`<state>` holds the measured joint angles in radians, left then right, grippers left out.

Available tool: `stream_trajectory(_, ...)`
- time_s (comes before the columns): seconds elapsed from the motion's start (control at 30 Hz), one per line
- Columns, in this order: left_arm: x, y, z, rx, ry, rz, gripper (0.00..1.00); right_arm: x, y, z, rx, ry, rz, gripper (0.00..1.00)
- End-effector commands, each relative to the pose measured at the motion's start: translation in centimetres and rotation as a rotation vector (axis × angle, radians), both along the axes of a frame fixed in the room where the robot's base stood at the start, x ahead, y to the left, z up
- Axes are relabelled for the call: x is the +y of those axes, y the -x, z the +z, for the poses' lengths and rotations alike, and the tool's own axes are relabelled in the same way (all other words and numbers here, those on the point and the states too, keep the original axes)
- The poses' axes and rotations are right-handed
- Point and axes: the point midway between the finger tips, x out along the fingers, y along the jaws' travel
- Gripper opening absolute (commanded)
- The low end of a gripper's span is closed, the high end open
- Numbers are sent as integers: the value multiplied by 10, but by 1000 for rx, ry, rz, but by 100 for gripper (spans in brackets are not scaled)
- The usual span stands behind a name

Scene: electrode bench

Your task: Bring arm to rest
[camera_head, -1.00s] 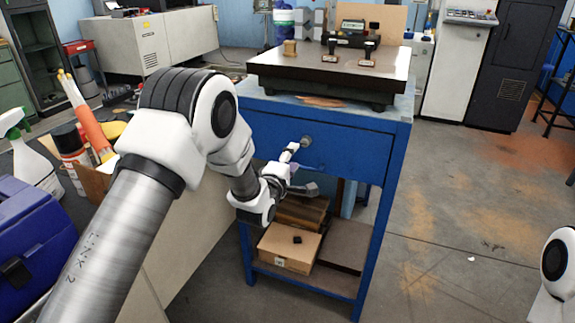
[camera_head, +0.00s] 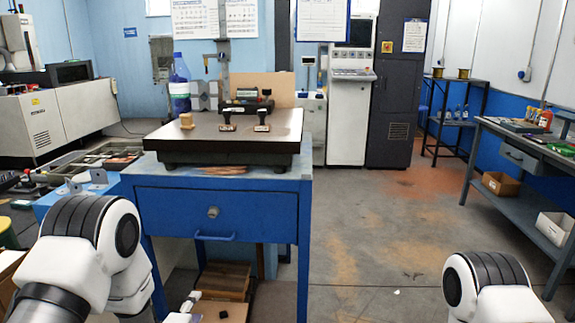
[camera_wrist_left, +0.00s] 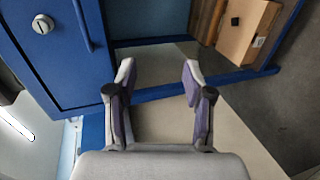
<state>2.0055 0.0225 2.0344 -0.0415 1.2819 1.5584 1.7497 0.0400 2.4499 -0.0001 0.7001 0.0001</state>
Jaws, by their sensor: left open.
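My left arm (camera_head: 85,255) comes in at the lower left of the head view, in front of the blue bench's left side. Its gripper (camera_head: 187,304) shows only partly at the bottom edge, low in front of the bench. In the left wrist view the left gripper (camera_wrist_left: 158,76) is open, with nothing between its fingers. The blue drawer front (camera_wrist_left: 60,60) is at the upper left there, apart from the fingers. My right arm (camera_head: 490,288) shows at the lower right of the head view; its gripper is out of frame.
The blue bench (camera_head: 305,235) has a closed drawer (camera_head: 220,212) with a handle. A cardboard box (camera_wrist_left: 240,30) is on the lower shelf. A workbench (camera_head: 525,165) stands right; floor between is clear.

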Motion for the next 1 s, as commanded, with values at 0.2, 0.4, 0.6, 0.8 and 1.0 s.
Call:
stream_trajectory(0.2,4,148,-138,503,-277,-164,52,0,0,0,0,0,0,40)
stream_trajectory(0.4,5,288,-185,881,-591,-571,52,0,0,0,0,0,0,40)
stream_trajectory(0.6,4,366,-181,1012,-828,-1070,52,0,0,0,0,0,0,40)
stream_trajectory(0.8,4,375,-135,969,-949,-1299,52,0,0,46,1,0,0,40)
stream_trajectory(1.0,4,375,-73,968,-950,-1295,52,0,0,108,-1,0,0,40)
